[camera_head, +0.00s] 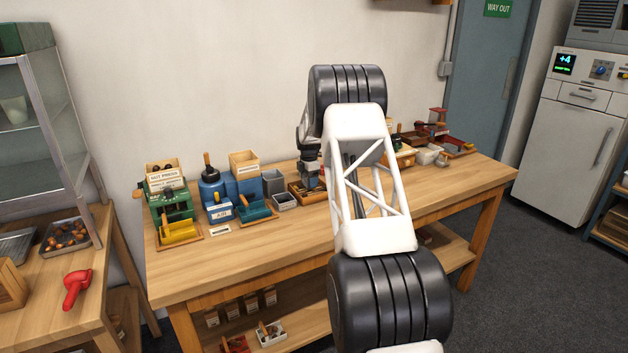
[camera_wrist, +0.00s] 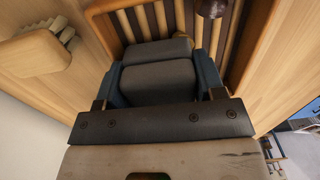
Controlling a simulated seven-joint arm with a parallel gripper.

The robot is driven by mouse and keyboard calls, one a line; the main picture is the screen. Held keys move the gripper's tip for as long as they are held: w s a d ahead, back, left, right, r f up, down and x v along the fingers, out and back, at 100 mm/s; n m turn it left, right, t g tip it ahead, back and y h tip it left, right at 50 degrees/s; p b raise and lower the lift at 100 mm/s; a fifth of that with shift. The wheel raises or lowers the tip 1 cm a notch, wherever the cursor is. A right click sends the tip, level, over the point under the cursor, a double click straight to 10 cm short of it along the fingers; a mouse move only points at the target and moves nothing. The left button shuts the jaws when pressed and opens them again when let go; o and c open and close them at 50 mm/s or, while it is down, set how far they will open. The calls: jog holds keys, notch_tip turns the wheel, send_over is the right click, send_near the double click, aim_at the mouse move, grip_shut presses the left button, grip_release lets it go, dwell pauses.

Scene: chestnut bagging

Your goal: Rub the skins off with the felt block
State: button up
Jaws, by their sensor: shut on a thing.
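In the wrist view my gripper (camera_wrist: 156,63) shows as two dark grey pads close together, shut on a blue block, which I take to be the felt block (camera_wrist: 208,73). Blue shows at both sides of the pads; the rest of it is hidden. The block is over a wooden tray (camera_wrist: 97,8) with a slatted floor; I cannot tell whether it touches the slats. A dark brown chestnut (camera_wrist: 211,8) is at the far end of the tray, apart from the gripper. In the head view my gripper (camera_head: 311,175) is low over the tray (camera_head: 304,194), partly hidden by my arm.
A wooden piece with a ridged edge (camera_wrist: 40,50) lies left of the tray. On the bench (camera_head: 270,250), a green press (camera_head: 172,205), a blue device (camera_head: 212,188) and small grey bins (camera_head: 273,182) stand left of the gripper. The bench's front strip is clear.

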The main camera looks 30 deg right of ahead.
aim_at(306, 194)
jog(key=shift+s+a, duration=0.45)
jog(key=shift+a, duration=0.15)
jog(key=shift+s+d, duration=0.1)
jog(key=shift+s, duration=1.85)
jog(key=shift+s+a+f, duration=0.1)
jog(key=shift+a+f, duration=0.15)
jog(key=shift+a, duration=0.05)
jog(key=shift+a+f, duration=0.1)
jog(key=shift+a, duration=1.1)
notch_tip(306, 194, up, 5)
jog(key=shift+a+f, duration=0.1)
jog(key=shift+f, duration=0.1)
notch_tip(306, 194, up, 4)
jog(key=shift+r, duration=0.1)
